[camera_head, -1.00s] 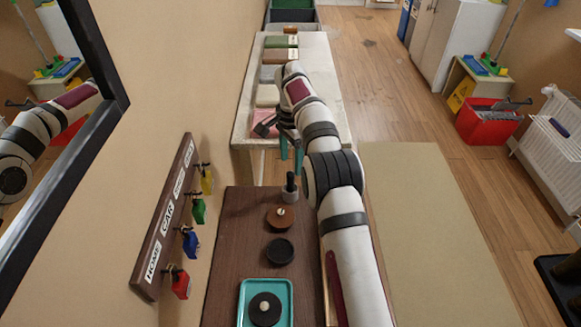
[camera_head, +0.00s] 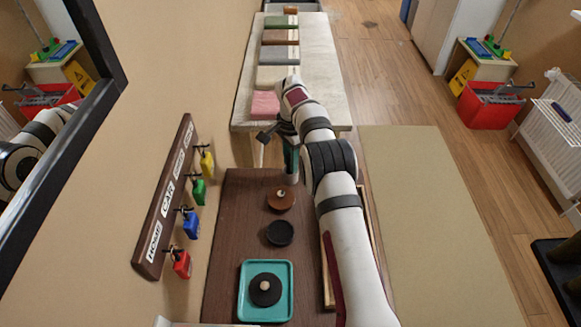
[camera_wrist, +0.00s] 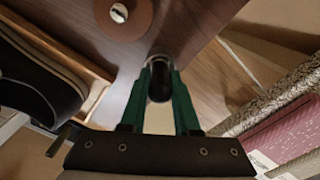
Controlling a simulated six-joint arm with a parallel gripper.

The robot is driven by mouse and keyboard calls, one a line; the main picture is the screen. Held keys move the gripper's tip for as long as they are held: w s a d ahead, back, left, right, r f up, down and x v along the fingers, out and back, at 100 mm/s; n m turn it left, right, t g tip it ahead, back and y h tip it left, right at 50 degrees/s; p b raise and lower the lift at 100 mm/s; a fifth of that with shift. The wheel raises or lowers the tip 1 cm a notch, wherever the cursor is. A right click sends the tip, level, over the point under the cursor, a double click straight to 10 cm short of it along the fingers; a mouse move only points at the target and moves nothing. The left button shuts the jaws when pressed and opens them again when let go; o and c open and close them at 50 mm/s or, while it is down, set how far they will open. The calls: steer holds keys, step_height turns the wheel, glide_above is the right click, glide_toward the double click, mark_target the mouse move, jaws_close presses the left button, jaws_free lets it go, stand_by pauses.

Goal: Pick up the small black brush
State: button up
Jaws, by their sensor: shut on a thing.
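The small black brush stands at the far end of the dark brown table (camera_head: 232,260), mostly hidden by my gripper (camera_head: 291,165) in the head view. Only a pale lower part of the brush (camera_head: 291,180) shows below the fingers. In the wrist view my gripper (camera_wrist: 160,72) has its green fingers closed around the dark, rounded brush (camera_wrist: 160,90). I cannot tell whether its base touches the table.
Near the brush lie a brown round piece with a pale knob (camera_head: 281,199), a black dish (camera_head: 279,233) and a teal tray (camera_head: 286,312). A key rack (camera_head: 165,205) hangs on the left wall. A pale shelf with folded towels (camera_head: 335,85) stands beyond.

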jaws_close()
steer(key=shift+r, duration=0.35)
steer(key=r, duration=0.2)
steer(key=d+r, duration=0.1)
steer(key=r, duration=0.1)
steer(key=shift+s+r, duration=0.1)
steer(key=shift+s, duration=0.05)
steer(key=s+d+r, duration=0.3)
steer(key=d+r, duration=0.3)
steer(key=d, duration=0.4)
steer(key=shift+s, duration=0.4)
steer(key=shift+s+a, duration=0.1)
